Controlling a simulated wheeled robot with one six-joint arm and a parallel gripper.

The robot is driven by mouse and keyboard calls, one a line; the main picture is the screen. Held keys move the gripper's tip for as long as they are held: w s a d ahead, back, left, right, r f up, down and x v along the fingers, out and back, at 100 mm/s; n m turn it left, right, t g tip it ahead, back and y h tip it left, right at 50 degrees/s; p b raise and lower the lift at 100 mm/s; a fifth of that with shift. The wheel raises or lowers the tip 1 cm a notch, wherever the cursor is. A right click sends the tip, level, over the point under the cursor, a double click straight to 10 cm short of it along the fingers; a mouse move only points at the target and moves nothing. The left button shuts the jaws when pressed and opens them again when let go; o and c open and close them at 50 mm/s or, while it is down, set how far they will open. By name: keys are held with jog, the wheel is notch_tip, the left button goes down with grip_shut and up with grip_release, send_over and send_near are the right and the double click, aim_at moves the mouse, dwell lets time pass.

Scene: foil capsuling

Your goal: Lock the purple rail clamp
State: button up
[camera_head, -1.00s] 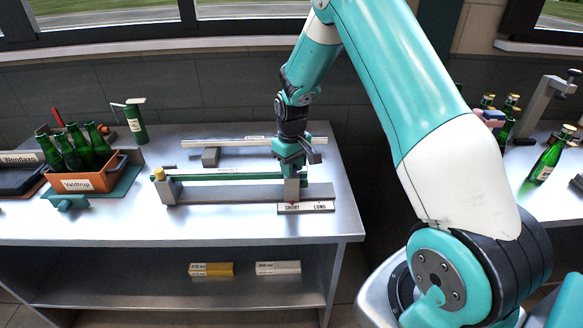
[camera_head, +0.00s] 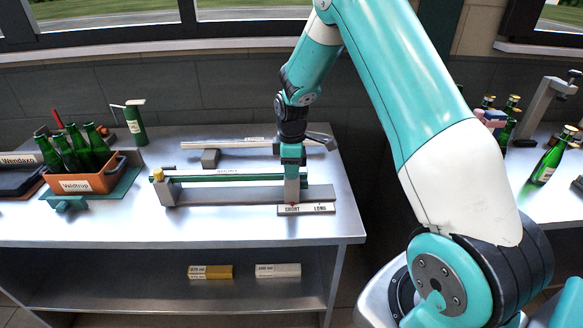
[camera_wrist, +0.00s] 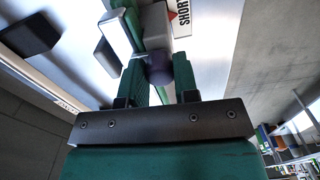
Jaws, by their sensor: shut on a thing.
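The purple rail clamp (camera_wrist: 158,69) is a dark purple, rounded knob in the wrist view, next to a grey block (camera_wrist: 156,22) on the rail fixture. My gripper (camera_wrist: 159,62) is shut on it, with one green finger on each side. In the head view my gripper (camera_head: 291,168) points down over the right part of the green rail (camera_head: 225,179), just above the grey upright block (camera_head: 291,190). There the clamp is hidden by the gripper. A plate marked SHORT and LONG (camera_head: 320,209) lies in front of the block, with a small red mark at SHORT.
A yellow knob (camera_head: 159,174) sits at the rail's left end. A second, pale bar (camera_head: 225,144) lies behind. The table's front right is clear.

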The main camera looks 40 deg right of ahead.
jog(key=shift+w+r+n, duration=0.1)
jog(key=shift+n, duration=0.3)
jog(key=o, duration=0.9)
notch_tip(320, 180, up, 17)
jog(key=b, duration=0.2)
jog(key=shift+r+b, duration=0.2)
jog(key=shift+b, duration=0.15)
